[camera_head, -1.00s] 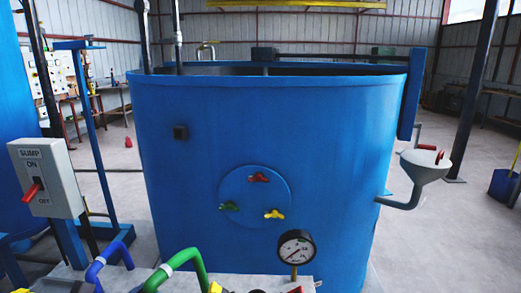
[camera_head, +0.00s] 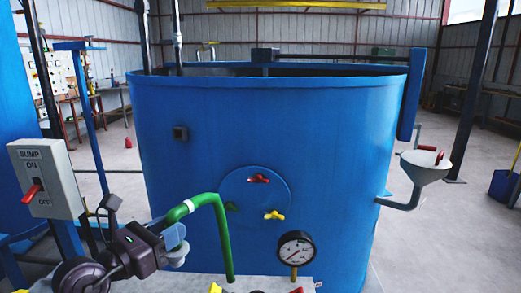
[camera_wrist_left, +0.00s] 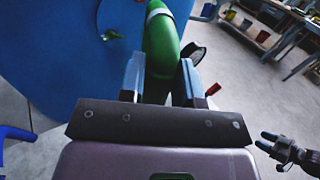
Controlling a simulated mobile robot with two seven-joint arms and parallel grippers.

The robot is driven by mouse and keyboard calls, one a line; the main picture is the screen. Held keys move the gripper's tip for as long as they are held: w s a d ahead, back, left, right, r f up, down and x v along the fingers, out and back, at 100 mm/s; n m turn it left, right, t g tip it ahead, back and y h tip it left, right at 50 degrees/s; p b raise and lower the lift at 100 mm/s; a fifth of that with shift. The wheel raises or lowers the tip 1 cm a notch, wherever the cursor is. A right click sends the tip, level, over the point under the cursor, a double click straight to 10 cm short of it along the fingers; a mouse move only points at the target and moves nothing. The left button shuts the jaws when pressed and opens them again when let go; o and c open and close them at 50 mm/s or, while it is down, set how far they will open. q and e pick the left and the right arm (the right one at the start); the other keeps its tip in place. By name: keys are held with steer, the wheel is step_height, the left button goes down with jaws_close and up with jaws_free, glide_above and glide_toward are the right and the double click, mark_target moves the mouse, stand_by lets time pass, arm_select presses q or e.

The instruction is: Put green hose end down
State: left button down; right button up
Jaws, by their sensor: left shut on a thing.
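The green hose (camera_head: 219,222) has a white band near its left end. It arches up and then runs down to the panel below the tank. My left gripper (camera_head: 177,238) is at the hose's left end in the head view, and its arm comes in from the lower left. In the left wrist view the green hose (camera_wrist_left: 161,45) lies between the two fingers of the left gripper (camera_wrist_left: 162,78), which is shut on it. My right gripper (camera_wrist_left: 267,142) shows small at the right of the left wrist view, empty, with its fingers apart.
The large blue tank (camera_head: 320,150) stands just behind the hose. A red handle (camera_head: 259,179) and a yellow one (camera_head: 274,215) stick out of its front. A pressure gauge (camera_head: 296,249) stands on the panel. A sump switch box (camera_head: 45,180) is at left.

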arm_select(q)
steer(key=shift+w+d+r, duration=0.1)
steer(key=shift+w+r, duration=0.15)
steer(key=shift+w, duration=0.25)
steer(key=shift+w+f, duration=0.25)
steer(key=shift+f, duration=0.05)
steer(key=shift+w+f, duration=0.1)
steer(key=shift+f, duration=0.4)
steer(key=shift+r, duration=0.4)
steer(key=shift+s+r, duration=0.4)
steer(key=shift+s, duration=0.2)
steer(key=shift+s+a+f+y, duration=0.15)
steer(key=shift+s+a+f, duration=0.05)
steer(key=shift+s+f, duration=0.3)
steer(key=shift+s+a+f+y, duration=0.2)
steer(key=shift+s+f, duration=0.2)
steer(key=shift+s, duration=0.2)
steer(key=s+a+f+n+t+y, duration=0.1)
steer(key=s+a+f, duration=0.1)
steer(key=s+f, duration=0.4)
step_height(320, 180, down, 3)
steer(key=shift+s+a+r, duration=0.1)
steer(key=shift+s+a, duration=0.15)
steer(key=shift+s, duration=0.1)
arm_select(e)
steer(key=shift+s+d, duration=0.15)
